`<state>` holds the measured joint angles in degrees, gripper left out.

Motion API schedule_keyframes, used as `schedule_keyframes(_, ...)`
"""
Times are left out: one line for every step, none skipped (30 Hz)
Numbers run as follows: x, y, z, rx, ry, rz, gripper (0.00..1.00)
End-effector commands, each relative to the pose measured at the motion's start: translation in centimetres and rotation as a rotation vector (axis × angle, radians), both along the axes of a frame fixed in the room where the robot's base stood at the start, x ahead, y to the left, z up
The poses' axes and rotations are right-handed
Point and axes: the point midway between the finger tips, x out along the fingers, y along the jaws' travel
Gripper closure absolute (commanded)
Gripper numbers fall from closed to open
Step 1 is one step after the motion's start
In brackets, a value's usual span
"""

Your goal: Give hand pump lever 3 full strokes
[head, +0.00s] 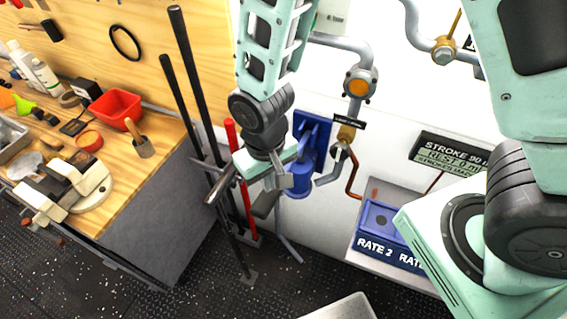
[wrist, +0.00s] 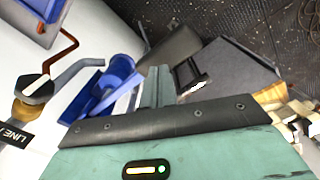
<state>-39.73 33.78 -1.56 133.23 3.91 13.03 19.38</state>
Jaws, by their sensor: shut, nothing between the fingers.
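The blue hand pump (head: 314,140) is fixed to the white wall, with its blue body (head: 297,186) partly behind my gripper. My gripper (head: 276,192) points down in front of the pump, shut and empty. In the wrist view, my closed fingers (wrist: 157,86) stand beside the blue pump parts (wrist: 118,82). A dark grey bar-like piece (wrist: 170,45) lies just past the fingertips; it looks like the lever's grip, but I cannot tell surely. Whether the fingers touch it is unclear. A display (head: 455,157) reads stroke 90 and rest 0; its strokes line is not fully legible.
A wooden workbench (head: 165,150) with tools and a red bin (head: 118,107) stands left. Long black bars (head: 195,85) and a red bar (head: 240,180) lean beside the pump. Pipes (head: 350,60) run above it. A blue box labelled RATE 2 (head: 377,222) sits at lower right.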

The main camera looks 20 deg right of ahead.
Motion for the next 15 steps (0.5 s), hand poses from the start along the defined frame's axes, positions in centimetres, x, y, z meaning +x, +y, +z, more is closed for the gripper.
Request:
schedule_keyframes(-0.01, -0.02, -0.06, 0.0, 0.001, 0.0, 1.0)
schedule_keyframes(0.0, -0.02, -0.1, 0.0, 0.0, 0.0, 1.0)
schedule_keyframes(0.0, -0.02, -0.11, 0.0, 0.0, 0.0, 1.0)
schedule_keyframes(0.0, -0.02, -0.12, 0.0, 0.0, 0.0, 1.0)
schedule_keyframes(0.0, -0.02, -0.12, 0.0, 0.0, 0.0, 1.0)
schedule_keyframes(0.0, -0.02, -0.12, 0.0, 0.0, 0.0, 1.0)
schedule_keyframes(0.01, -0.02, -0.12, 0.0, 0.0, 0.0, 1.0)
schedule_keyframes(0.01, -0.02, -0.12, 0.0, 0.0, 0.0, 1.0)
schedule_keyframes(0.01, -0.02, -0.12, 0.0, 0.0, 0.0, 1.0)
schedule_keyframes(0.01, -0.03, -0.11, 0.0, 0.0, 0.0, 1.0)
schedule_keyframes(0.01, -0.03, -0.07, 0.0, 0.0, 0.0, 1.0)
schedule_keyframes(0.01, -0.02, 0.04, 0.0, 0.0, 0.0, 1.0)
schedule_keyframes(0.01, -0.02, 0.17, 0.0, 0.0, 0.0, 1.0)
schedule_keyframes(0.01, -0.02, 0.35, 0.0, 0.0, 0.0, 1.0)
schedule_keyframes(0.01, -0.02, 0.65, 0.0, 0.0, 0.0, 1.0)
